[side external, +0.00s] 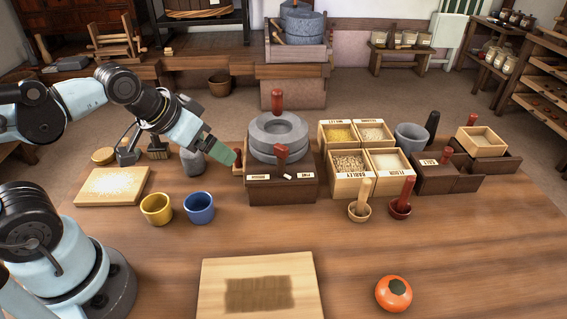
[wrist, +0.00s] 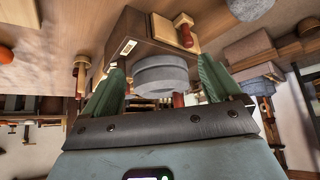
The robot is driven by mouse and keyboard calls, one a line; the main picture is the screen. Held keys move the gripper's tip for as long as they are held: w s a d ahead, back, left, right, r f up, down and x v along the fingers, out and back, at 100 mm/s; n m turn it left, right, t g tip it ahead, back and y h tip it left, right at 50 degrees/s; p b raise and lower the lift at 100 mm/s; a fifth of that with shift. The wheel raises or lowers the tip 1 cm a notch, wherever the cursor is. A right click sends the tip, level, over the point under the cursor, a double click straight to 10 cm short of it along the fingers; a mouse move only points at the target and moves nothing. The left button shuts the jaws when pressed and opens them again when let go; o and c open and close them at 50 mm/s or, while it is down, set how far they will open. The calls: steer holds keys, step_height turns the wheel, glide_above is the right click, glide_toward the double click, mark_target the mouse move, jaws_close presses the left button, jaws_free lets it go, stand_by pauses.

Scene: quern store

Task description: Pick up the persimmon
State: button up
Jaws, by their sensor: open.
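The persimmon (side external: 393,294) is orange with a dark top and rests on the bare table at the front right in the side view. My gripper (side external: 233,158) is far from it, up and to the left, beside the stone quern (side external: 278,133). In the wrist view my gripper (wrist: 160,72) has its two green fingers spread apart with nothing held between them. The quern (wrist: 160,75) shows beyond the fingers there. An orange patch is cut off at the left edge of the wrist view; I cannot tell whether it is the persimmon.
A wooden board (side external: 215,275) lies at the front, left of the persimmon. Yellow (side external: 156,208) and blue (side external: 199,207) cups stand behind it. Small mortars (side external: 400,208) with pestles and a grain box (side external: 348,187) stand behind the persimmon. The table around the persimmon is clear.

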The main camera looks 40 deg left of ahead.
steer(key=n+g+h, duration=0.9)
steer(key=n+h, duration=0.4)
steer(key=n, duration=0.3)
glide_above(383, 279)
steer(key=a, duration=0.4)
step_height(383, 279, down, 6)
steer(key=shift+w+d+f, duration=0.1)
steer(key=shift+f, duration=1.4)
steer(key=shift+w+d+f, duration=0.1)
steer(key=shift+f, duration=1.35)
steer(key=shift+d+f, duration=0.2)
steer(key=shift+f, duration=0.1)
steer(key=shift+x, duration=2.25)
steer(key=shift+r, duration=0.15)
